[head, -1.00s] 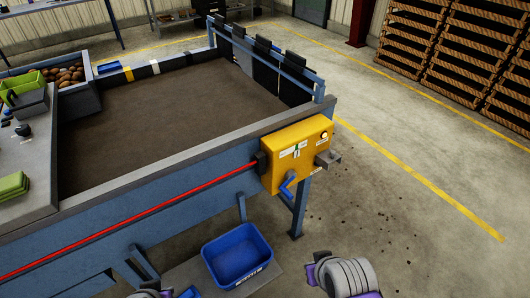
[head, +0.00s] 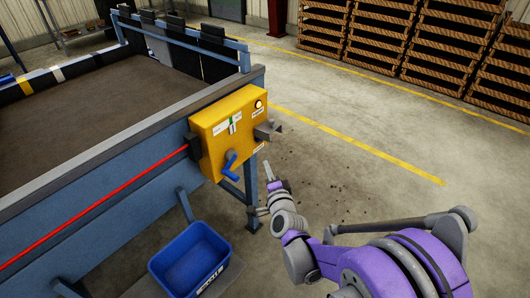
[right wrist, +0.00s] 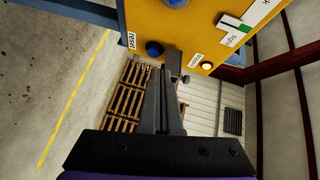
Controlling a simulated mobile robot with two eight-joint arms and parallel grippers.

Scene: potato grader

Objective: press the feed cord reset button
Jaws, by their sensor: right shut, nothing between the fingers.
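The yellow control box (head: 213,140) is fixed at the near corner of the blue-framed table. It carries a blue crank handle (head: 229,163), a small green-and-white gauge and a pale lit button or lamp (head: 258,105). In the right wrist view, a round blue button (right wrist: 154,48) sits beside a label reading "reset" (right wrist: 131,40); I cannot make it out in the head view. My right gripper (head: 267,169) is shut and empty, below and in front of the box. In the wrist view its fingertips (right wrist: 165,72) appear just below the blue button; contact cannot be told. My left gripper is out of view.
A grey bracket (head: 268,130) juts from the box's right side. A red cord (head: 100,206) runs along the table side to the box. A blue bin (head: 190,262) stands below. Open floor lies to the right, with stacked wooden crates (head: 430,45) behind.

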